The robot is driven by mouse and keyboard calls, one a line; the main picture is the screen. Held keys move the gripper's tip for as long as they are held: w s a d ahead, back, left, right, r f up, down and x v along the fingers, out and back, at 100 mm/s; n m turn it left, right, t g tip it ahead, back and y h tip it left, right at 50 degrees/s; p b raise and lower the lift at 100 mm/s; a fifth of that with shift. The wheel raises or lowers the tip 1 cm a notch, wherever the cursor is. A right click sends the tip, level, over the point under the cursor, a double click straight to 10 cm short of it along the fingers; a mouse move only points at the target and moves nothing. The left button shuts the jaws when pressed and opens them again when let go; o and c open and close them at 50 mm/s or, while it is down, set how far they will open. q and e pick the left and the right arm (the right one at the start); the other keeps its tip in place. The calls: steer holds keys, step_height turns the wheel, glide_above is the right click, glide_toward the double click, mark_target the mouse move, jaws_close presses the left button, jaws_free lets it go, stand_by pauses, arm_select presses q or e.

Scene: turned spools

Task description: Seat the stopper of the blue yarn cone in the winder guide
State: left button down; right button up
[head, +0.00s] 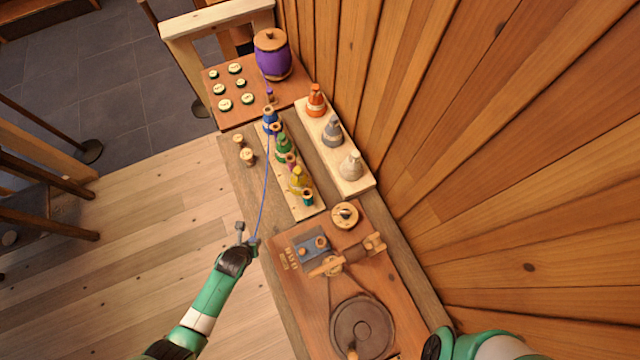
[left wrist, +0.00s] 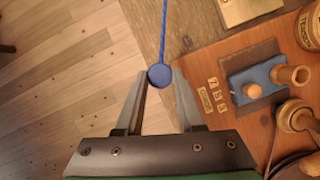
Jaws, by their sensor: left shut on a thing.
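The blue yarn cone (head: 270,124) stands at the far end of a pale board, and a blue strand runs from it to my left gripper (head: 248,237). In the left wrist view, my left gripper (left wrist: 159,82) is shut on the round blue stopper (left wrist: 160,74), with the strand (left wrist: 163,35) leading up from it. The stopper is held left of the winder (head: 330,245), apart from it. The winder carries a blue plate (left wrist: 258,82) with a wooden knob and a hollow wooden piece (left wrist: 291,75); I cannot tell which part is the guide. My right gripper is out of frame.
Green and yellow cones (head: 299,180) share the blue cone's board. Orange, grey and cream cones (head: 350,165) stand on another board by the wall. A purple jar (head: 272,56) and several round discs (head: 225,104) sit at the far end. Floor lies open left of the bench.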

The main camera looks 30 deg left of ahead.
arm_select(q)
steer(key=shift+w+d+b, duration=0.3)
steer(key=shift+w+d, duration=1.7)
steer(key=shift+d, duration=1.3)
steer(key=shift+w+d+b, duration=0.35)
steer(key=shift+w+d, duration=1.7)
steer(key=shift+d, duration=1.25)
steer(key=shift+w+d+b, duration=0.3)
steer(key=shift+w+d, duration=1.7)
steer(key=shift+d, duration=1.3)
steer(key=shift+f, duration=0.15)
steer(key=shift+f+b, duration=1)
steer(key=shift+b, duration=0.15)
steer(key=shift+c, duration=0.2)
jaws_free()
